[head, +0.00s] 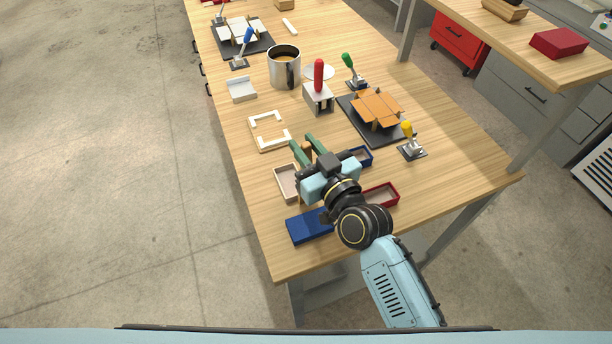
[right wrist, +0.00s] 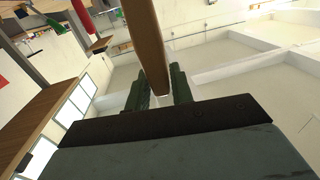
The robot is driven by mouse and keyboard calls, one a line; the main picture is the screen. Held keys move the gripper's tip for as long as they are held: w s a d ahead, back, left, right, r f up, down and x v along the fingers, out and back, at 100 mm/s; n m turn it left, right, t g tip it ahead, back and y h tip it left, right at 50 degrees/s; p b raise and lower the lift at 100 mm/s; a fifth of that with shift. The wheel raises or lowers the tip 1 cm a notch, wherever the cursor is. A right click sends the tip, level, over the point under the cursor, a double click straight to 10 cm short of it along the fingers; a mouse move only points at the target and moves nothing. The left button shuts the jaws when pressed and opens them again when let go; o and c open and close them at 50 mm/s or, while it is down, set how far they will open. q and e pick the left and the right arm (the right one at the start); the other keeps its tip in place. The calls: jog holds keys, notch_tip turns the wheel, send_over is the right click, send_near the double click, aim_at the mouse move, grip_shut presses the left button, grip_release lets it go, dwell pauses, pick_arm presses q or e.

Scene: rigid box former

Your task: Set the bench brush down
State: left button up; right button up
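My right gripper (head: 308,142) is above the near part of the wooden bench, with its green fingers pointing away from me. A brown wooden piece (head: 306,148), which looks like the handle of the bench brush, shows between the fingers. In the right wrist view the same brown wooden bar (right wrist: 148,42) stands between the green fingers (right wrist: 160,88), which look closed on it. No bristles can be made out, and the gripper hides part of the brush. How far it is above the bench top is hard to tell. My left gripper is not in view.
Around the gripper lie a cream frame (head: 256,140), a tan tray (head: 284,187), a blue tray (head: 365,154), a red tray (head: 394,198) and a blue box (head: 306,228). Beyond stand a steel mug (head: 283,75), a red-handled tool (head: 319,78), an orange blank (head: 382,104) and a yellow-tipped clamp (head: 410,149).

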grip_shut()
jog(key=shift+r, duration=0.15)
